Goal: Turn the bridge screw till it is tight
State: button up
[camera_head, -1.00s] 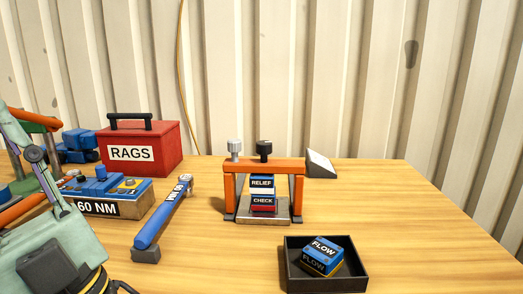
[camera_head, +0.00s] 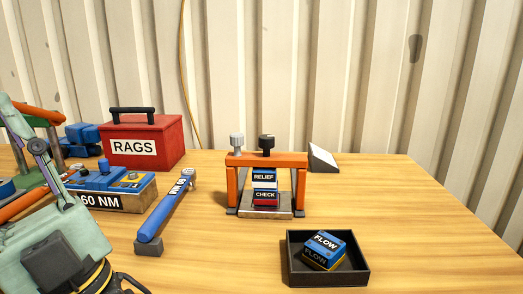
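An orange bridge (camera_head: 266,160) stands on the table over a small stack of blocks. The stack has a blue RELIEF block (camera_head: 264,176) above a red CHECK block (camera_head: 265,197), on a wooden base. Two knobs rise from the bridge's top bar: a black screw knob (camera_head: 267,143) at the middle, above the stack, and a grey knob (camera_head: 236,141) toward the left end. Whether the screw touches the stack is hidden behind the bar. Part of my arm shows at the left edge, but my gripper's fingers are not in view.
A blue wrench (camera_head: 165,213) lies left of the bridge on a dark block. A 60 NM block (camera_head: 120,201) and a red RAGS box (camera_head: 147,141) stand further left. A black tray (camera_head: 355,278) holds a FLOW block (camera_head: 325,248) in front. The table's right side is clear.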

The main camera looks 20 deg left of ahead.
aim_at(266, 142)
jog(key=k+l, duration=0.15)
jog(key=k+u, duration=0.15)
jog(key=u, duration=0.3)
jog(key=k+u, duration=0.2)
jog(key=u, duration=0.95)
